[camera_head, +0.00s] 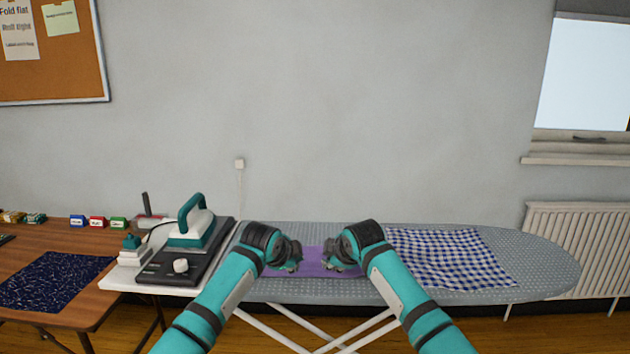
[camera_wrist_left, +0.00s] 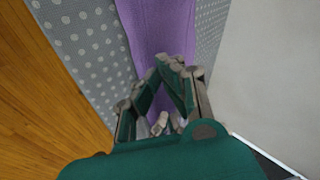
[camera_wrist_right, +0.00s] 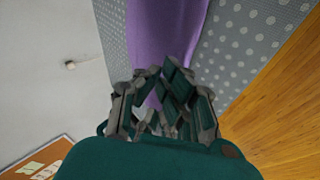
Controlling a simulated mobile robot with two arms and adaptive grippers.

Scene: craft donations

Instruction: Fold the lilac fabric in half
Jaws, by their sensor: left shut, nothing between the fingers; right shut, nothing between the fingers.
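The lilac fabric (camera_head: 312,261) lies flat as a strip on the grey dotted ironing board, between my two grippers and partly hidden by them. It also shows in the left wrist view (camera_wrist_left: 160,25) and in the right wrist view (camera_wrist_right: 165,30), with board on both sides of it. My left gripper (camera_head: 296,266) is shut and empty over the fabric's left part. My right gripper (camera_head: 330,264) is shut and empty over its right part. I cannot tell whether the fingertips touch the cloth.
The ironing board (camera_head: 545,270) has free room at its right end. A blue checked cloth (camera_head: 450,258) lies right of my right gripper. An iron (camera_head: 192,225) stands on its base at the left. A wooden table (camera_head: 75,310) holds a dark blue cloth (camera_head: 50,280).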

